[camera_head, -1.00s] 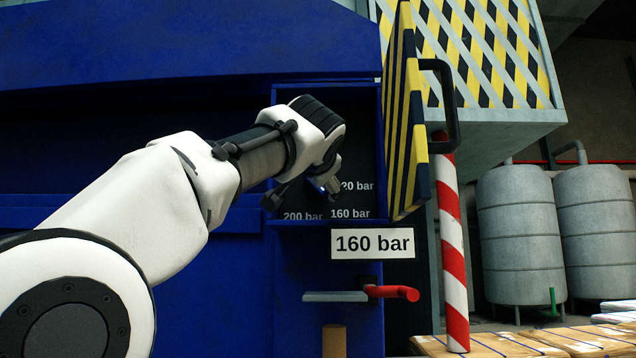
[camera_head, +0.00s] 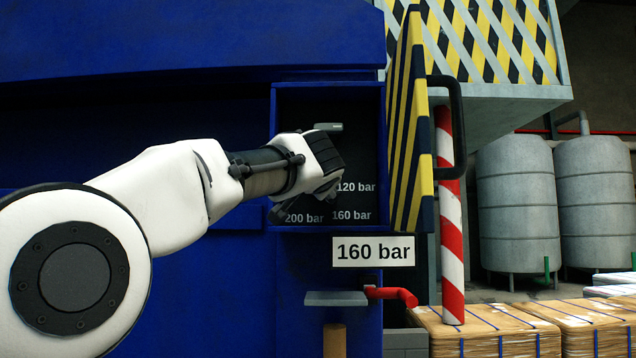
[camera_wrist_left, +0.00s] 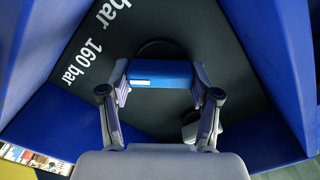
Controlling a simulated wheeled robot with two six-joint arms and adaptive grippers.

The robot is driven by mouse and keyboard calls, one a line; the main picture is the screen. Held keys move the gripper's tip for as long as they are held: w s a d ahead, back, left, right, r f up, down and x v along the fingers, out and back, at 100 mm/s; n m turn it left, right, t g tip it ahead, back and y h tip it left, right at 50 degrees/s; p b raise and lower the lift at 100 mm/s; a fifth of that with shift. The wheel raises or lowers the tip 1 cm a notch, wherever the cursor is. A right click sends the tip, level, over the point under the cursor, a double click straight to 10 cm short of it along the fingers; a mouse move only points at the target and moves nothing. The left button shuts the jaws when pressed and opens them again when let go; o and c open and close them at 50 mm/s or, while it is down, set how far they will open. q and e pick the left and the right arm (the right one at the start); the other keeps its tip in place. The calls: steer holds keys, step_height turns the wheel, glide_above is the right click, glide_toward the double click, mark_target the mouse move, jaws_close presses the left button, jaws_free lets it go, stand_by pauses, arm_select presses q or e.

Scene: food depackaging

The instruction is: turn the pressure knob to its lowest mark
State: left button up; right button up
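The pressure knob (camera_wrist_left: 165,72) is a blue bar with a small white patch, in front of a dark round base on the black panel in the left wrist view. My left gripper (camera_wrist_left: 159,84) has one finger against each end of the bar and appears closed on it. In the head view my left gripper (camera_head: 306,200) reaches into the blue box and hides the knob. The panel's labels read 120 bar (camera_head: 356,187), 160 bar (camera_head: 351,215) and 200 bar (camera_head: 304,218). My right gripper is out of view.
A grey handle (camera_head: 328,127) sits higher in the box. The striped door (camera_head: 407,130) stands open at right. Below are a "160 bar" sign (camera_head: 373,251) and a red-handled lever (camera_head: 392,294). A striped post (camera_head: 451,250) and wrapped pallets (camera_head: 500,325) are at right.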

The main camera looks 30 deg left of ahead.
arm_select(q)
steer(key=shift+f+n+b, duration=0.2)
steer(key=shift+n+b, duration=0.8)
steer(key=shift+b, duration=0.05)
steer(key=shift+a+n+b, duration=0.1)
steer(key=shift+n+b, duration=0.8)
steer(key=shift+n, duration=0.2)
steer(key=shift+r+n+b, duration=0.1)
steer(key=shift+n+b, duration=0.55)
steer(key=shift+n, duration=0.55)
steer(key=shift+a+n+b, duration=0.1)
steer(key=shift+n+b, duration=0.35)
steer(key=shift+n, duration=0.75)
steer(key=o, duration=1.1)
steer(key=shift+o, duration=0.3)
steer(key=shift+w+a, duration=0.1)
steer(key=shift+w, duration=0.1)
